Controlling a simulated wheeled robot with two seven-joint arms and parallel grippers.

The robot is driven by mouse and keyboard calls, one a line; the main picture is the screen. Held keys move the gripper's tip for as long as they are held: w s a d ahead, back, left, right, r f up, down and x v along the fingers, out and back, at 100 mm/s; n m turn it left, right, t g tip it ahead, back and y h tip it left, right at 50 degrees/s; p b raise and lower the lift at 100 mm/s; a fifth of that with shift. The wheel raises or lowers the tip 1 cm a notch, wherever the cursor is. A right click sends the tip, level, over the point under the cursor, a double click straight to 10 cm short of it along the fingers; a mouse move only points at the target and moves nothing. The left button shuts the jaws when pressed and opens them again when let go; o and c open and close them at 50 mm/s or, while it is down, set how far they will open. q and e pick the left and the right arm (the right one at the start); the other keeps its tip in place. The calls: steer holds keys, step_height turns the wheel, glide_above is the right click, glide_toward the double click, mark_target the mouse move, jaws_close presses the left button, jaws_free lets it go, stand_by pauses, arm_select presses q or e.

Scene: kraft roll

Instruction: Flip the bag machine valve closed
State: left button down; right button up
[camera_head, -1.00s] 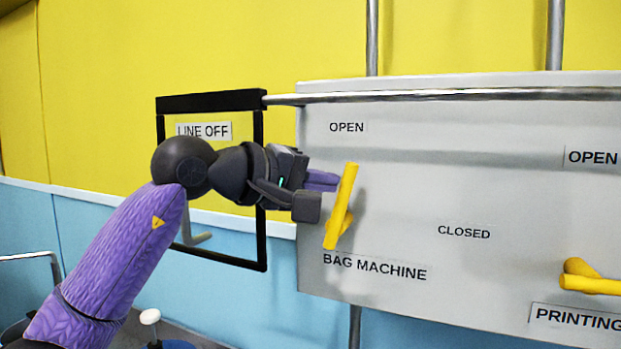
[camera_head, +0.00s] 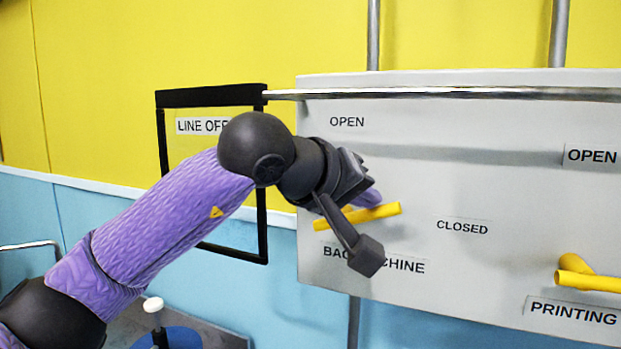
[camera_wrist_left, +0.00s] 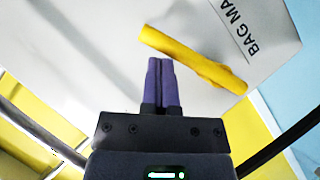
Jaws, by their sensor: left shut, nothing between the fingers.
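The bag machine valve is a yellow lever (camera_head: 378,213) on the grey panel, above the BAG MACHINE label (camera_head: 398,265). In the head view it lies nearly level, its right end tilted slightly up toward the CLOSED label (camera_head: 462,227). My left gripper (camera_head: 370,198) is at the upper side of the lever, and my wrist hides part of it. In the left wrist view the purple fingers (camera_wrist_left: 160,62) are together and empty, with the yellow lever (camera_wrist_left: 195,58) just beyond their tips. I cannot tell whether they touch it. My right gripper is not in view.
An OPEN label (camera_head: 347,122) is above the valve. A second yellow valve (camera_head: 588,280) sits above the PRINTING label (camera_head: 572,311) at right. A metal rail (camera_head: 450,93) crosses the panel's top. A black frame (camera_head: 210,97) with a LINE OFF sign stands left.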

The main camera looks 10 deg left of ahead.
arm_select(q)
steer(key=shift+s+d+f+m+y+b, duration=0.1)
steer(key=shift+d+f+m+y+b, duration=0.2)
steer(key=shift+d+f+m+y, duration=0.35)
steer(key=shift+f, duration=0.3)
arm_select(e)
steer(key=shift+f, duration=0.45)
arm_select(q)
steer(key=shift+f, duration=0.1)
steer(key=s+a+r, duration=0.1)
steer(key=s+r, duration=0.8)
steer(key=shift+a+r+b, duration=0.3)
steer(key=shift+a+b, duration=0.1)
steer(key=shift+b, duration=0.05)
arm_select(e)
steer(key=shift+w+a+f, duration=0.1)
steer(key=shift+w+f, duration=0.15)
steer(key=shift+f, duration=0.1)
